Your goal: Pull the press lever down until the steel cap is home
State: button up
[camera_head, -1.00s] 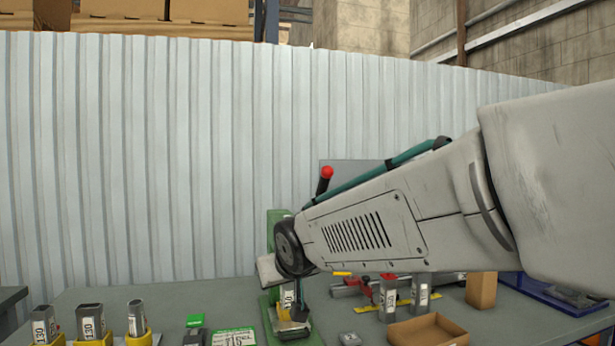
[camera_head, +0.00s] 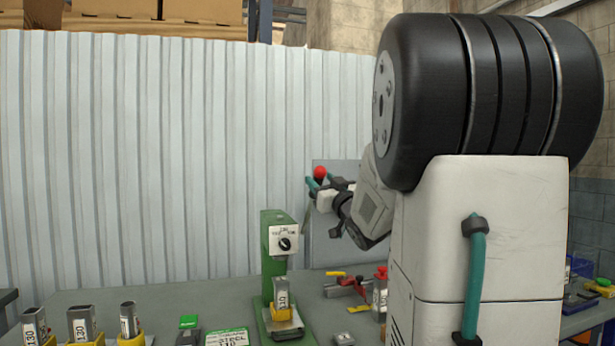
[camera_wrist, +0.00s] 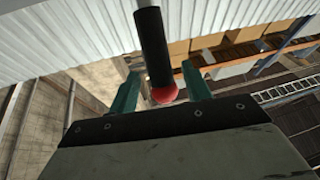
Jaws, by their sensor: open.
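The green press (camera_head: 272,232) stands on the table, with a round dial on its head. Its lever points up and ends in a red knob (camera_head: 320,172). A grey labelled steel piece (camera_head: 281,290) stands upright in a yellow holder on the press base; I cannot tell whether this is the cap or how far it is seated. My gripper (camera_head: 321,182) is open at the knob. In the wrist view, the black lever (camera_wrist: 153,45) and red knob (camera_wrist: 165,95) lie between the two teal fingers, with gaps on both sides. The lever's lower end is hidden.
Grey pieces in yellow holders (camera_head: 82,324) stand at the front left, beside a green label card (camera_head: 228,337). A red clamp-like tool (camera_head: 348,285) lies right of the press. A corrugated wall (camera_head: 150,160) rises behind. My arm hides much of the right side.

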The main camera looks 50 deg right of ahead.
jog(key=shift+x, duration=2)
grip_shut()
jog(key=shift+s, duration=0.1)
